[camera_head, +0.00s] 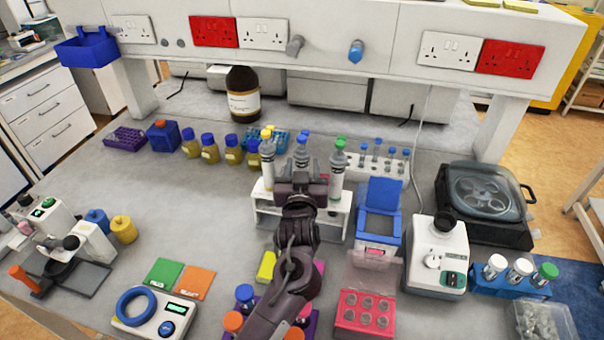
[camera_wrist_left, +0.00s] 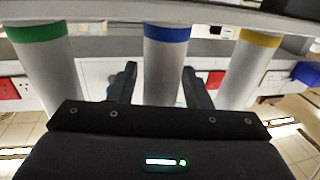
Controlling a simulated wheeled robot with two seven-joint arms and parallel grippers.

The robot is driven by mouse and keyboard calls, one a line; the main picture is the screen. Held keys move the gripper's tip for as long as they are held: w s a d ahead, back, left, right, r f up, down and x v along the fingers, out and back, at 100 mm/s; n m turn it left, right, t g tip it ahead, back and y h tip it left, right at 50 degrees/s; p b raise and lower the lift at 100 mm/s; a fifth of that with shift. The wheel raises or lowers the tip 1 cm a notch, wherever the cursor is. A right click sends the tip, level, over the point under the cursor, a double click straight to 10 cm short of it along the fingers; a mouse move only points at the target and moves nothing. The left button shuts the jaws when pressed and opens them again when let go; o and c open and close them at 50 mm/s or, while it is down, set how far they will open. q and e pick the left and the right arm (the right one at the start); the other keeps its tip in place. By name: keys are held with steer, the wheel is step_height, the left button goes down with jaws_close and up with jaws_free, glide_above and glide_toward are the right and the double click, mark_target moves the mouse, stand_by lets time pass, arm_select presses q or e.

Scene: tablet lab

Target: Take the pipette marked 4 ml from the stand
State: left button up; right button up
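A white pipette stand (camera_head: 337,222) holds three upright grey-white pipettes. The yellow-banded pipette (camera_head: 267,160) is at the left, the blue-banded pipette (camera_head: 301,152) in the middle and the green-banded pipette (camera_head: 338,172) at the right. In the left wrist view their order is reversed: green-banded (camera_wrist_left: 45,65), blue-banded (camera_wrist_left: 165,60), yellow-banded (camera_wrist_left: 250,65). No volume marks can be read. My left gripper (camera_wrist_left: 160,85) is open, its fingers on either side of the middle pipette's body; I cannot tell whether they touch it. In the head view this gripper (camera_head: 301,180) hides the middle pipette's lower part.
A blue-capped tube rack (camera_head: 365,167) and a blue device (camera_head: 380,210) stand right of the stand. Yellow bottles with blue caps (camera_head: 210,148) and a brown bottle (camera_head: 243,95) are behind left. A centrifuge (camera_head: 483,200) is far right.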

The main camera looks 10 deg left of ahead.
arm_select(q)
jaws_close()
